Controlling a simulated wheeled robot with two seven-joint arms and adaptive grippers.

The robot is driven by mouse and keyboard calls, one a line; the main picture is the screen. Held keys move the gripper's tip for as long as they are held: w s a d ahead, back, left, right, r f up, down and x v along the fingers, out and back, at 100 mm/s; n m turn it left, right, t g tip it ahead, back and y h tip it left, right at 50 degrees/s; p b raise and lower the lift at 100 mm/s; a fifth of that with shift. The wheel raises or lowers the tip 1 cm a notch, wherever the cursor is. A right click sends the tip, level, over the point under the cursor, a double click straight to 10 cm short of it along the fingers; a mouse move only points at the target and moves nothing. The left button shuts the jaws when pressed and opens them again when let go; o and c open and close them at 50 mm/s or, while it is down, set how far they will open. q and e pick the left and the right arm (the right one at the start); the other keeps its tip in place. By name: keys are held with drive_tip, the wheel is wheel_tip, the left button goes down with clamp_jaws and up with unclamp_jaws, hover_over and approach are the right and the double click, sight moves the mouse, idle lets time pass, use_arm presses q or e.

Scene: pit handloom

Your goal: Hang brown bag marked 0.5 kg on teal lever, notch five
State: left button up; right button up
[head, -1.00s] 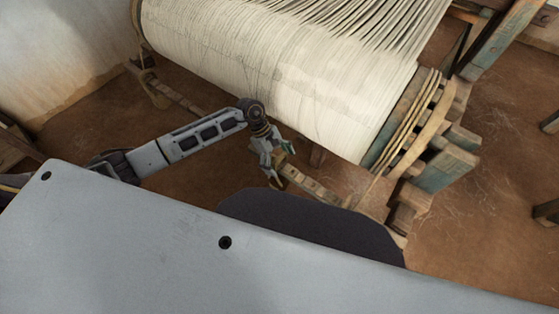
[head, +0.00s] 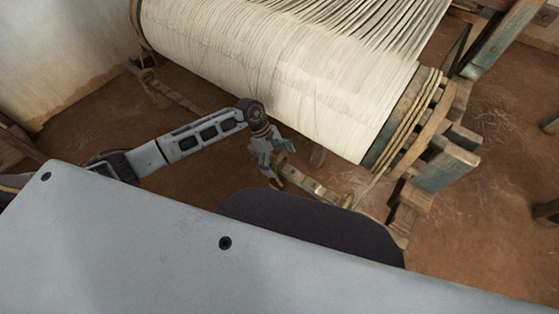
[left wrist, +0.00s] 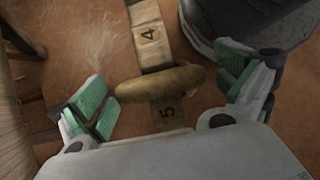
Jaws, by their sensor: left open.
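My left gripper (head: 274,160) is open above the near end of the lever (head: 322,193). In the left wrist view its green-padded fingers (left wrist: 165,88) stand on either side of a long brown bag (left wrist: 150,84), with visible gaps. The bag lies across the line of the lever (left wrist: 147,35), between the marks 4 and 5, close to 5. No weight mark shows on it. The lever looks worn wood-tan here, and its teal is not clear. How the bag hangs and whether it sits in a notch are hidden. My right gripper is not in view.
The warp roller (head: 270,70) with white threads stands just behind the lever. Its wooden end frame (head: 440,170) and ropes are to the right. Brown floor (head: 490,220) is open at the far right. My own body fills the lower left.

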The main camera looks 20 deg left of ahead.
use_arm(q)
drive_tip(key=shift+v, duration=3.75)
drive_tip(key=shift+s, duration=0.2)
